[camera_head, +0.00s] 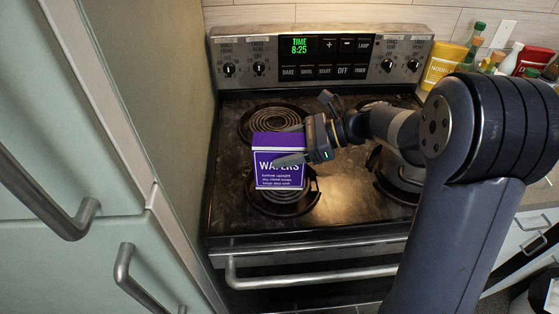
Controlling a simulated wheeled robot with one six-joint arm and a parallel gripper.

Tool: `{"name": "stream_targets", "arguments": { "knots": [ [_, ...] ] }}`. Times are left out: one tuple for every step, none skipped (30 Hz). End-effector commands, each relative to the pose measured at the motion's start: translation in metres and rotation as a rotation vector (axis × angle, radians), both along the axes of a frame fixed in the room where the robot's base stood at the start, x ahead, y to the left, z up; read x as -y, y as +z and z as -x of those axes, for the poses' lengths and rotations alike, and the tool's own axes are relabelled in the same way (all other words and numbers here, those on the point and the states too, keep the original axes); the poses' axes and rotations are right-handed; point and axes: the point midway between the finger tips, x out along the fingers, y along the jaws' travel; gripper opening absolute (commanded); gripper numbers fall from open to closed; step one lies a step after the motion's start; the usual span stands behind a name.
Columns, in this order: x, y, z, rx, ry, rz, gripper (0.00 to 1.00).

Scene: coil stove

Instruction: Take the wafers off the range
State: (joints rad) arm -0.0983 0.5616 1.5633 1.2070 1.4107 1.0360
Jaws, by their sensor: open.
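The wafers (278,179) are a purple box with white lettering and a lighter band near the top. The box stands upright over the front left coil of the range (325,215). My gripper (290,145) reaches in from the right and is open. One finger lies across the front face of the box, over part of the lettering. I cannot tell whether the fingers touch the box.
The back left coil (268,122) is bare. The oven handle (310,278) runs along the range's front. A tall cabinet (110,130) stands close on the left. The right counter holds a yellow noodle pack (441,66), a red pack (533,61) and bottles.

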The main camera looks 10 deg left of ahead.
Motion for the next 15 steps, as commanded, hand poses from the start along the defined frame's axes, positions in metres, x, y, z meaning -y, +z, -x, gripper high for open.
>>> {"name": "stream_targets", "arguments": {
  "knots": [
    [0.0002, -0.0001, 0.0000, 0.000, 0.000, 0.000, 0.71],
    [0.0002, 0.0000, 0.0000, 0.000, 0.000, 0.000, 0.71],
    [0.0002, 0.0000, 0.0000, 0.000, 0.000, 0.000, 0.71],
    [0.0003, 0.0000, 0.0000, 0.000, 0.000, 0.000, 0.70],
    [0.0004, 0.0001, -0.0001, 0.000, 0.000, 0.000, 0.68],
    [0.0004, 0.0001, -0.0001, 0.000, 0.000, 0.000, 0.64],
    [0.0004, 0.0001, -0.0001, 0.000, 0.000, 0.000, 0.62],
    [0.0005, 0.0001, -0.0001, 0.000, 0.000, 0.000, 0.59],
    [0.0005, 0.0002, -0.0001, 0.001, 0.000, 0.000, 0.56],
    [0.0005, 0.0002, -0.0001, 0.000, 0.000, 0.000, 0.54],
    [0.0005, 0.0002, -0.0001, 0.001, 0.000, 0.000, 0.51],
    [0.0005, 0.0002, -0.0001, 0.001, 0.000, 0.000, 0.48],
    [0.0005, 0.0002, -0.0001, 0.001, 0.000, 0.000, 0.46],
    [0.0005, 0.0002, -0.0001, 0.001, 0.000, 0.000, 0.43],
    [0.0006, 0.0002, 0.0000, 0.001, 0.000, 0.000, 0.40]
  ]
}}
